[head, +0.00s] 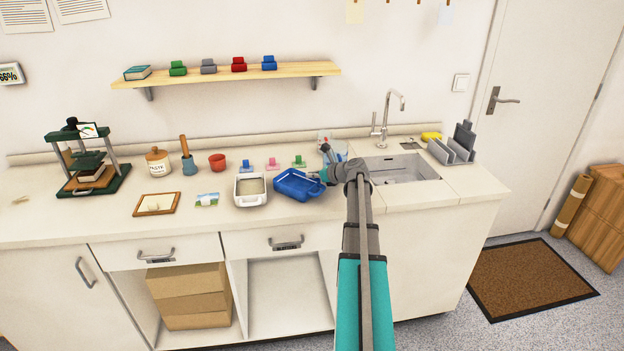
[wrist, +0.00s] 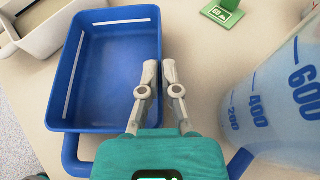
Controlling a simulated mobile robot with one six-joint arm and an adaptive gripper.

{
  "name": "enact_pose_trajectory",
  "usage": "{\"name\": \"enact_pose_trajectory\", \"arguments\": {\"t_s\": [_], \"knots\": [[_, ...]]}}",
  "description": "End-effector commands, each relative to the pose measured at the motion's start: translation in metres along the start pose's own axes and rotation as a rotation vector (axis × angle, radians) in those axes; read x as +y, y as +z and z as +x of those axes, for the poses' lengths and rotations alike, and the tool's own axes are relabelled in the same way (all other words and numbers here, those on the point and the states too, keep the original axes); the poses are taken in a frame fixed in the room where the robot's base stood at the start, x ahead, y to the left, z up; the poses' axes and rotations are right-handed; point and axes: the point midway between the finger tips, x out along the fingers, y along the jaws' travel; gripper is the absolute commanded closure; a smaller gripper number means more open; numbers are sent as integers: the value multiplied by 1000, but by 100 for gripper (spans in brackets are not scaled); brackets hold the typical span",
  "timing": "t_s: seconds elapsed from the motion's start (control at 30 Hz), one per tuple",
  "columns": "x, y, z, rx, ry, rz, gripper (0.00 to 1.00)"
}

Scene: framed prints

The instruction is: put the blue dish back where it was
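The blue dish (head: 298,186) is a rectangular, empty tray at the front of the counter, right of a white dish. In the wrist view the blue dish (wrist: 108,80) fills the left half, with a pale strip along each of two inner sides. My gripper (head: 322,175) is at its right side. In the wrist view the fingers of my gripper (wrist: 160,68) straddle the dish's right rim, close together, one inside and one outside. They look shut on that rim. I cannot tell if the dish is clear of the counter.
The white dish (head: 251,190) stands close on the left. A clear measuring jug (wrist: 280,100) with blue marks is just right of my gripper. Small pink (head: 272,163) and green (head: 299,161) blocks lie behind. The sink (head: 400,168) is to the right. A wall shelf (head: 225,75) holds more items.

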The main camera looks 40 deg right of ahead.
Motion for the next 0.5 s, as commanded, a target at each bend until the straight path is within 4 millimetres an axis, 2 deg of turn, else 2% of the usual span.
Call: {"name": "enact_pose_trajectory", "arguments": {"t_s": [0.43,0.5], "knots": [[0,-4,2,-1,0,0,100],[0,-2,1,0,0,0,84]]}}
